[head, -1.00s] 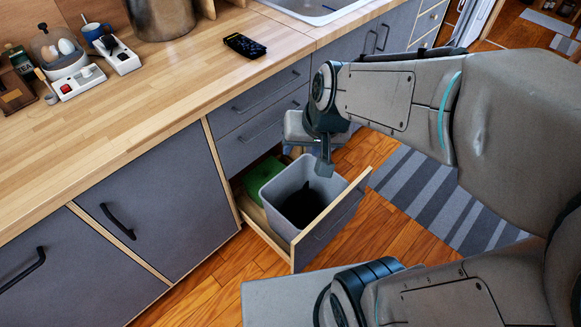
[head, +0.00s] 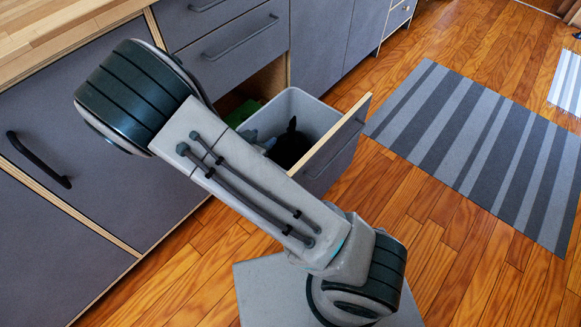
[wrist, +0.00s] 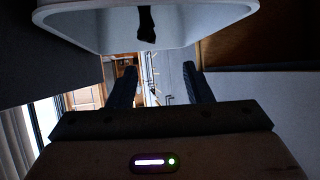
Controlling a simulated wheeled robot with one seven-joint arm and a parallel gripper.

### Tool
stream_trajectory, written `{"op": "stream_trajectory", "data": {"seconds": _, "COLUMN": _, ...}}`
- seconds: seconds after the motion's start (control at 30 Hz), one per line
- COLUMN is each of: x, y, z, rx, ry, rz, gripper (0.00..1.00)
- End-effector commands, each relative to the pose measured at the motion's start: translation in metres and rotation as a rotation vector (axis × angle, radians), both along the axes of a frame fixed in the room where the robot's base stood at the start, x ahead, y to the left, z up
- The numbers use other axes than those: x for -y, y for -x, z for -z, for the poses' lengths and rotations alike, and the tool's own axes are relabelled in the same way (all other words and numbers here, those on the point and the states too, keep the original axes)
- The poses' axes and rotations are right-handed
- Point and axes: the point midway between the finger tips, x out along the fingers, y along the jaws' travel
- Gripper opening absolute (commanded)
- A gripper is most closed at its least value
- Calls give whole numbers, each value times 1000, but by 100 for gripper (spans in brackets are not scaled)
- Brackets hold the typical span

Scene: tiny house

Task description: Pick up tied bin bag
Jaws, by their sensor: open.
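The black bin bag (head: 289,149) sits inside a grey bin (head: 318,112), with a narrow dark tip standing up. In the wrist view, a narrow dark piece of the bag (wrist: 146,24) shows against the pale bin (wrist: 95,38) at the top of the picture. My gripper (wrist: 158,72) is open, with its two dark fingers apart and nothing held between them. The bag piece appears above the gap between the fingers, apart from them. In the head view my arm hides most of the gripper and the bin's near left side.
The bin stands in a pulled-out drawer (head: 345,140) with a wooden edge. A green thing (head: 243,112) lies behind the bin. Grey cabinets (head: 95,160) and a wooden counter (head: 60,35) border the left. Open wooden floor and a striped rug (head: 480,145) lie right.

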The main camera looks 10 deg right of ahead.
Motion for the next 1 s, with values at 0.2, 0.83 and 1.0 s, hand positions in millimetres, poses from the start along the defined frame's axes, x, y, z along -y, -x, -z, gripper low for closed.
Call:
{"op": "stream_trajectory", "data": {"seconds": 0.2, "x": 10, "y": 3, "z": 18, "rx": 56, "ry": 98, "rz": 42, "gripper": 45}}
{"op": "stream_trajectory", "data": {"seconds": 0.83, "x": 65, "y": -52, "z": 50, "rx": 57, "ry": 100, "rz": 42, "gripper": 45}}
{"op": "stream_trajectory", "data": {"seconds": 1.0, "x": 80, "y": -62, "z": 62, "rx": 58, "ry": 99, "rz": 43, "gripper": 45}}
